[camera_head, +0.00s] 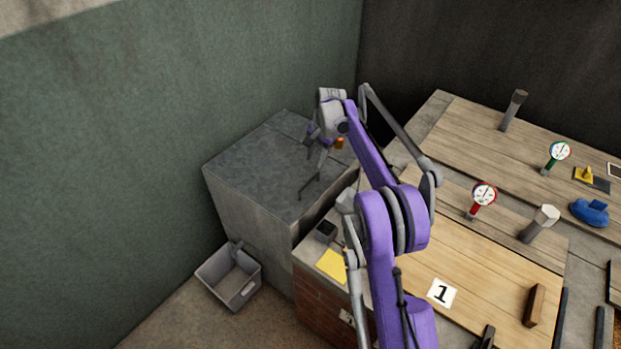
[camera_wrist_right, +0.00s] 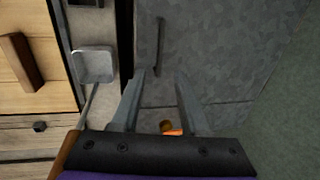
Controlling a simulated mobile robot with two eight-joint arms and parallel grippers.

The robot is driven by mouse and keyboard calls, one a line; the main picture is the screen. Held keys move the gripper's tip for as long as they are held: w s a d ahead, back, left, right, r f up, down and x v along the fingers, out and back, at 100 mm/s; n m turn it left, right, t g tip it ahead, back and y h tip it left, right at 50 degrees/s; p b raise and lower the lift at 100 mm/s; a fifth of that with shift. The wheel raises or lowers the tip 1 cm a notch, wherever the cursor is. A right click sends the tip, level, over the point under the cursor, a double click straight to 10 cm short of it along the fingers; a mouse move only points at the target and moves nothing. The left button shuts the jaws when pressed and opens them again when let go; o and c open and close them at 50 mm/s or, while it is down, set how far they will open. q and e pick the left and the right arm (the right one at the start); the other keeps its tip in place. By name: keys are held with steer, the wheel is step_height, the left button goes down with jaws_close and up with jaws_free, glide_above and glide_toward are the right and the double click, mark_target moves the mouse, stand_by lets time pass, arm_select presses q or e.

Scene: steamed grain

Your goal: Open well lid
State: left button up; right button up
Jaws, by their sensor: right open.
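The well lid (camera_head: 255,160) is a flat grey stone-like slab on top of a grey block in the corner. A thin dark bar handle (camera_head: 309,187) stands on it near the front edge. The right wrist view shows the handle (camera_wrist_right: 159,45) and the lid surface (camera_wrist_right: 215,45) too. My right gripper (camera_wrist_right: 164,72) is open, with the handle beyond its fingertips and nothing visibly gripped. In the head view the right gripper (camera_head: 318,155) is over the lid, partly hidden by its own wrist. I do not see my left gripper.
A wooden workbench (camera_head: 500,265) with gauges and a blue item (camera_head: 589,212) stands to the right. A grey bin (camera_head: 230,275) is on the floor at the block's left. A small orange-brown object (camera_wrist_right: 172,128) lies between the gripper fingers' bases in the wrist view.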

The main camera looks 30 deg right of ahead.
mark_target(309, 181)
steer(key=f, duration=0.3)
steer(key=w+f, duration=0.1)
steer(key=f, duration=0.2)
steer(key=w+f, duration=0.1)
steer(key=f, duration=0.3)
steer(key=shift+a, duration=0.4)
steer(key=shift+c, duration=0.2)
jaws_close()
stand_by(0.7)
